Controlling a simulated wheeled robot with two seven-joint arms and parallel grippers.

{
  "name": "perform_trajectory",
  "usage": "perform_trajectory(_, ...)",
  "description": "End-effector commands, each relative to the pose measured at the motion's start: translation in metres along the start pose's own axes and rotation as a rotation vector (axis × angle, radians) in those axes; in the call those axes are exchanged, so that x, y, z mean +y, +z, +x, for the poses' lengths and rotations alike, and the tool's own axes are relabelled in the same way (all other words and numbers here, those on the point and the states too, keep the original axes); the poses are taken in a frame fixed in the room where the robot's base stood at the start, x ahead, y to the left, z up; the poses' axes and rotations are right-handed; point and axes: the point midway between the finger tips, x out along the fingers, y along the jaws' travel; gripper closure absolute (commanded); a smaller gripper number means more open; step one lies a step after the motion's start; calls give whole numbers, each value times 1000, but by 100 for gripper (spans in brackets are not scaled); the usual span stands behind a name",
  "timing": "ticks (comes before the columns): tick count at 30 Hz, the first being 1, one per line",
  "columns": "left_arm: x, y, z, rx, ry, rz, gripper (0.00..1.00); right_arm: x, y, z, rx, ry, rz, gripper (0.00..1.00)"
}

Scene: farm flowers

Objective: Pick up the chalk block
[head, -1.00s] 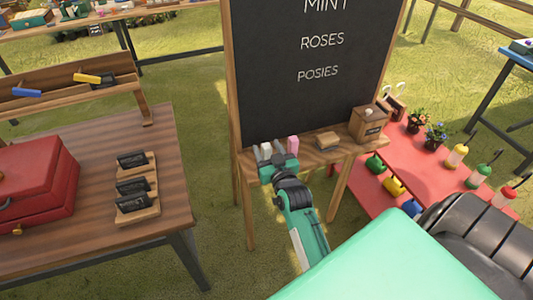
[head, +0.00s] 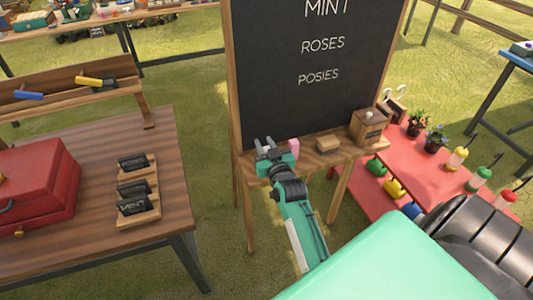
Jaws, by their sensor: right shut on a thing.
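My right gripper (head: 266,146) is at the left end of the wooden ledge under the chalkboard, seen from behind. Its grey jaws are shut on a small block that they and the wrist mostly hide; I take it to be the white chalk block seen there earlier. A pink block (head: 293,147) stands upright on the ledge just right of the jaws. My left gripper is not in view.
The chalkboard (head: 305,100) rises right behind the jaws. On its ledge (head: 343,152) are a wooden block (head: 328,144) and a wooden box (head: 369,126). A brown table with a red case (head: 35,185) stands left; a red stand with watering cans is at right.

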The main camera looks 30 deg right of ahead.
Motion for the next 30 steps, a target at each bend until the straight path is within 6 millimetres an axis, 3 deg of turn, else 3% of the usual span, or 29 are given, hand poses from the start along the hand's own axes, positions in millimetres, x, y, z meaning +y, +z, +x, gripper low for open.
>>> perform_trajectory(7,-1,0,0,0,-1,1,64,0,-11,0,2,0,0,98)
perform_trajectory(11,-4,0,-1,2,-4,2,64,0,-31,0,4,1,0,98)
perform_trajectory(24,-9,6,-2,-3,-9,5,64,0,-151,0,6,2,0,98)
perform_trajectory(30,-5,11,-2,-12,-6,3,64,0,-187,0,4,1,-1,98)
